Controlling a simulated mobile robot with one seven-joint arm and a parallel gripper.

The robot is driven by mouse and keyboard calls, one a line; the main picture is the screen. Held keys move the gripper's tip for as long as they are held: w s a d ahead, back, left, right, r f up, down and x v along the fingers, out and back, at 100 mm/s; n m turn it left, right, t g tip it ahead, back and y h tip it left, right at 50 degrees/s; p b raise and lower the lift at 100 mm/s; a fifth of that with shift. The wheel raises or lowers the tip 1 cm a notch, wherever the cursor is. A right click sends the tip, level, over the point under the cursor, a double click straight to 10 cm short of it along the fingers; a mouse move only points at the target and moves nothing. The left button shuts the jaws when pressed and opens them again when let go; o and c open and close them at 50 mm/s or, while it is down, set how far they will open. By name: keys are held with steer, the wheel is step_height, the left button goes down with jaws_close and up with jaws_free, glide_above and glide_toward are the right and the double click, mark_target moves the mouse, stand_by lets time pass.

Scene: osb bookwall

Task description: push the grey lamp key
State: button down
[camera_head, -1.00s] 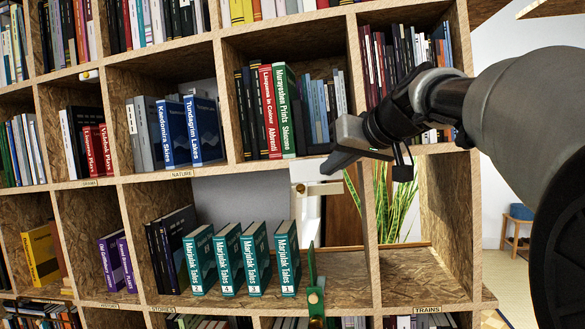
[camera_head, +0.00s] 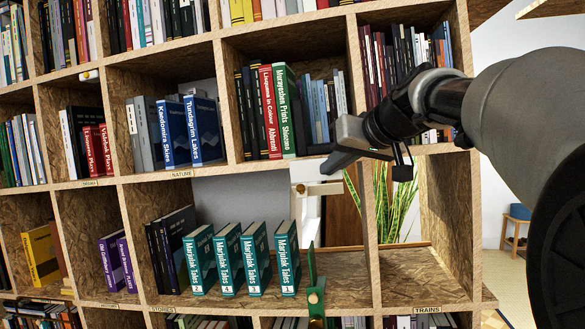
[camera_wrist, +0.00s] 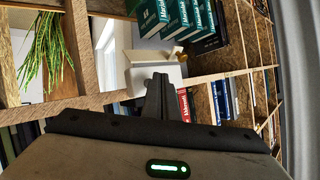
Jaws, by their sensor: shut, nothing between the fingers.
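I cannot make out a part that is clearly the grey lamp key. A pale box-like fitting (camera_wrist: 150,75) with a brass-coloured piece (camera_wrist: 179,53) shows just beyond my fingers in the wrist view. In the head view, a small brass-coloured piece (camera_head: 301,188) on a pale fitting shows in the opening below the middle shelf. My gripper (camera_head: 332,169) is shut and empty at the shelf board above that opening, left of the upright. Its dark fingers also show in the wrist view (camera_wrist: 157,92) and overlap the pale fitting; contact cannot be told.
Teal books (camera_head: 257,260) stand on the lower shelf, left of a green bookend (camera_head: 315,292). Tall books (camera_head: 286,112) stand above, near my gripper. The wooden upright (camera_head: 368,225) is close on the right. A plant (camera_head: 382,200) shows behind the open compartment.

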steer(key=shift+w+d, duration=0.1)
steer(key=shift+w, duration=0.25)
stand_by(0.3)
steer(key=shift+s+b, duration=0.3)
steer(key=shift+s, duration=0.15)
steer(key=s+a+b, duration=0.1)
steer(key=s+b, duration=0.1)
steer(key=s, duration=0.3)
steer(key=shift+s+a+b, duration=0.3)
steer(key=shift+s+a, duration=0.1)
